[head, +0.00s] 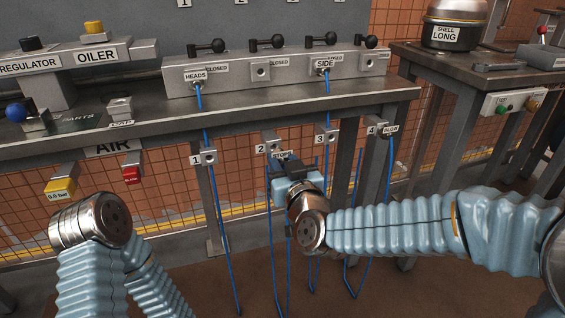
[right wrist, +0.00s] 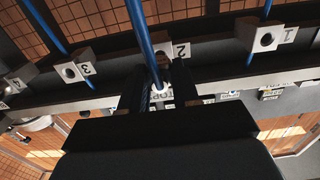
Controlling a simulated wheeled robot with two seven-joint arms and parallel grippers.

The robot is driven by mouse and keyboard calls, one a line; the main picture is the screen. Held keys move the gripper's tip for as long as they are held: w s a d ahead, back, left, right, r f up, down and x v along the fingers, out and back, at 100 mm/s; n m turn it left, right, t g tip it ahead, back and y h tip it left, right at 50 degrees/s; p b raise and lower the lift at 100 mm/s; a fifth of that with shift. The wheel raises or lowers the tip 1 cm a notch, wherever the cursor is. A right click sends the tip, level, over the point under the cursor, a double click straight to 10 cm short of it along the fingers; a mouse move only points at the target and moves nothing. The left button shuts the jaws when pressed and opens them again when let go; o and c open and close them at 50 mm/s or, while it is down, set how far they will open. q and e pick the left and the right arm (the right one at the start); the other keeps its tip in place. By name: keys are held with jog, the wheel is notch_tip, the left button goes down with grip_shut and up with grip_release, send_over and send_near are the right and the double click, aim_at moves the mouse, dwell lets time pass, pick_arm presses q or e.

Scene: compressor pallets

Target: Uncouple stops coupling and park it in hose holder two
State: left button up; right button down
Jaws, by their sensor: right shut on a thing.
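My right gripper (head: 283,163) is shut on the stops coupling, right at hose holder two (head: 270,138) under the bench edge. A label partly reading "STO" shows at the jaws. In the right wrist view the white coupling (right wrist: 163,90) sits between the dark fingers (right wrist: 175,100), with a blue hose (right wrist: 141,40) passing across it. Hose holder two (right wrist: 178,50) is just beyond the fingertips; I cannot tell whether the coupling is seated in it. My left arm shows at the lower left, but its gripper is out of view.
Holder one (head: 208,157) and holder three (head: 331,136) flank holder two. The blow coupling (head: 389,129) is at holder four. The heads coupling (head: 196,78) and side coupling (head: 323,65) are on the manifold (head: 240,80). Blue hoses hang below the bench.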

dwell(0.4)
jog(key=shift+x, duration=1.3)
jog(key=c, duration=0.8)
grip_release()
jog(key=shift+o, duration=0.2)
jog(key=b+v, duration=0.1)
jog(key=v, duration=1.2)
jog(key=shift+s, duration=0.35)
jog(key=shift+d, duration=0.1)
